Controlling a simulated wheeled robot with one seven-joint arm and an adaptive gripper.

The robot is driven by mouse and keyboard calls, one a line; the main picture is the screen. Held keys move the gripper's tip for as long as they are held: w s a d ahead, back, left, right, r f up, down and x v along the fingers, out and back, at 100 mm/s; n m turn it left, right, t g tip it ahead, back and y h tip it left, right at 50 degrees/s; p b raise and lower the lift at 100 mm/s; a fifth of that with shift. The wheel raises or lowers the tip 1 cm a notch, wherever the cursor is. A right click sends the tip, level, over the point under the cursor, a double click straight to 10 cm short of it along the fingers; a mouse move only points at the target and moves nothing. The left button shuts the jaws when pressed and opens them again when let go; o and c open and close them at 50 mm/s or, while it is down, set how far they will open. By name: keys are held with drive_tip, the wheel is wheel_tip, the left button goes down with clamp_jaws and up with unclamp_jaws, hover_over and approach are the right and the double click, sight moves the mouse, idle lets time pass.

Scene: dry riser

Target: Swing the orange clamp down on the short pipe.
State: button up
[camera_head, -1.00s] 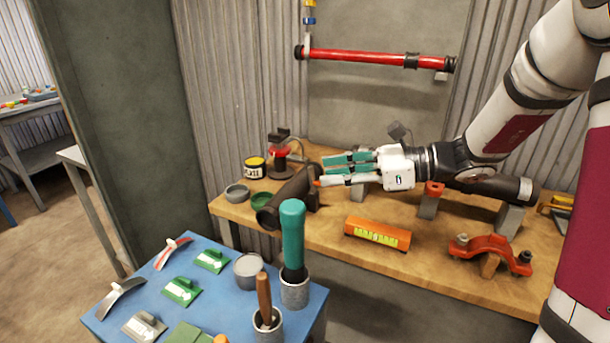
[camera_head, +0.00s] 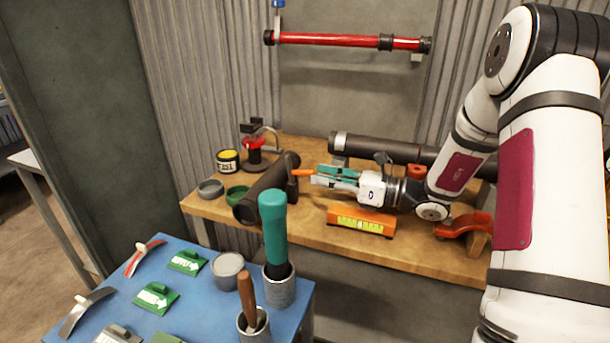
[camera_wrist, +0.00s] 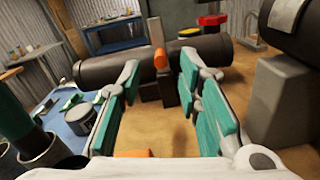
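The short pipe (camera_head: 266,190) is dark and lies slantwise on the wooden bench; in the wrist view it runs across ahead of my fingers (camera_wrist: 205,52). The orange clamp arm (camera_head: 301,172) sticks out beside the pipe toward my gripper. In the wrist view the clamp's orange end (camera_wrist: 160,58) faces me above a dark post (camera_wrist: 167,88), roughly centred between my fingers and a little beyond them. My gripper (camera_head: 322,177) has teal finger pads and is open and empty. It points at the clamp; I cannot tell whether a fingertip touches it.
A long dark pipe (camera_head: 400,151) lies on supports behind my gripper. An orange level (camera_head: 361,221) lies in front of it, with a red-orange clamp piece (camera_head: 465,226) to the right.

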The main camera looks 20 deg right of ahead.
sight(305, 173)
drive_tip(key=shift+x, duration=2.5)
clamp_jaws()
